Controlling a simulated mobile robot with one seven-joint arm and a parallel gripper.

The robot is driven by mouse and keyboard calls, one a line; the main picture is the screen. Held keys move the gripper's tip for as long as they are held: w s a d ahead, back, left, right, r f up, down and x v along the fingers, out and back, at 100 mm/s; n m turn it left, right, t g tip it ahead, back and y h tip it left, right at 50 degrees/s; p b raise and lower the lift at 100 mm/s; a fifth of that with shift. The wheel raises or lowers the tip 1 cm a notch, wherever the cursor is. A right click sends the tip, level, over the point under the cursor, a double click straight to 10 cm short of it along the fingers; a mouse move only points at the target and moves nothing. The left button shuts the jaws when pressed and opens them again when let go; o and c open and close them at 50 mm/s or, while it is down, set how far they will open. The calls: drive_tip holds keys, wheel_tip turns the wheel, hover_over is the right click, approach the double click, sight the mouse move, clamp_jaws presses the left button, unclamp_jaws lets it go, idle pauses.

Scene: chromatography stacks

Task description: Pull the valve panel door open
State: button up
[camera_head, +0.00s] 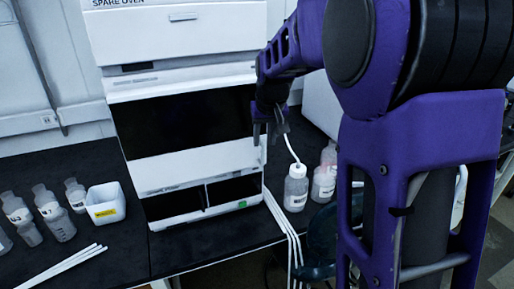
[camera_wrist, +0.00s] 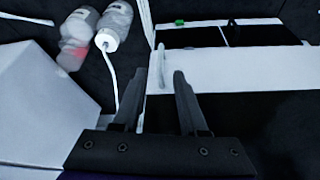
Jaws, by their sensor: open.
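The valve panel door appears to be the front with a dark upper part and a white lower band (camera_head: 195,165) in the middle of the white stack; no label on it is readable. It is flush with the stack and looks closed. In the wrist view the white band (camera_wrist: 235,70) carries a slim upright handle (camera_wrist: 161,66) near its edge. My gripper (camera_head: 264,138) is at the door's right edge in the head view. In the wrist view my gripper (camera_wrist: 160,76) is open, and the handle shows between its fingertips; I cannot tell whether they touch it.
A white-capped bottle (camera_head: 296,187) with a tube stands right of the stack, close to my gripper. White tubes (camera_head: 284,225) hang over the bench edge. A white tub (camera_head: 104,204) and several bottles (camera_head: 58,215) stand at left. A lower module (camera_head: 185,197) has dark open bays.

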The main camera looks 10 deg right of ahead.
sight(263, 149)
drive_tip(key=x, duration=0.6)
drive_tip(key=shift+w+f, duration=0.15)
drive_tip(key=shift+f, duration=0.15)
clamp_jaws()
idle(1.1)
